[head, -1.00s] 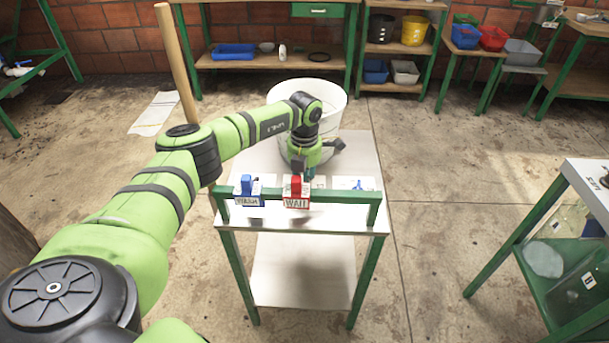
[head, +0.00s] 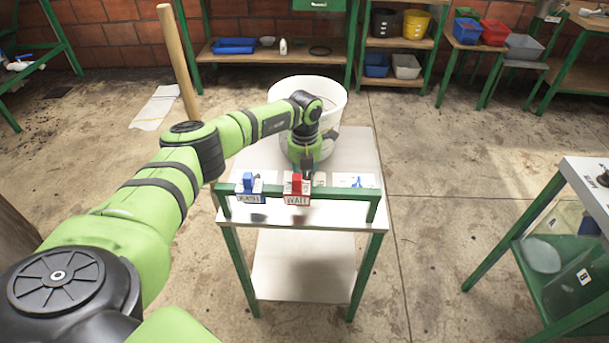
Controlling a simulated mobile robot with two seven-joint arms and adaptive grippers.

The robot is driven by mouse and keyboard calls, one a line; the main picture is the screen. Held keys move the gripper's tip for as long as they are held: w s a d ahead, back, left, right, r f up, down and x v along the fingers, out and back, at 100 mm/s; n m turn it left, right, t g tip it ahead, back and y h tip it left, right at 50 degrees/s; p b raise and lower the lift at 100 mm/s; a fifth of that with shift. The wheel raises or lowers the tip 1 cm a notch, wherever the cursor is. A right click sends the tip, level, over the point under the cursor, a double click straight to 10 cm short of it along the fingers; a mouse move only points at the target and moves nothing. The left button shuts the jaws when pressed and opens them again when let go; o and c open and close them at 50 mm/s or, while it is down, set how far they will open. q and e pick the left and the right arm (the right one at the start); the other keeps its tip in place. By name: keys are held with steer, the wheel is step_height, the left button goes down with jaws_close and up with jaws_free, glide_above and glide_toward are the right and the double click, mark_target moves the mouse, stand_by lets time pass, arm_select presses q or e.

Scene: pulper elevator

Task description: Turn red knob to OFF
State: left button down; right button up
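The red knob (head: 297,184) sits on a white plate with a red-edged label reading "WAIT" (head: 297,200), on the green rail (head: 340,190) of a small table. My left gripper (head: 307,172) points down just behind the red knob, close to it. Its fingers are small and partly hidden by the wrist and the knob, so I cannot tell whether they are open or touching the knob. My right gripper is not in view.
A blue knob (head: 248,181) on its own labelled plate is to the left on the same rail. A white bucket (head: 330,95) stands behind my wrist on the table (head: 360,150). A wooden pole (head: 177,60) rises at left. Another green-framed table (head: 585,175) is at right.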

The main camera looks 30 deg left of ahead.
arm_select(q)
steer(key=shift+d, duration=0.1)
steer(key=c, duration=1.2)
jaws_free()
steer(key=shift+o, duration=0.2)
steer(key=shift+r, duration=0.15)
step_height(320, 180, up, 12)
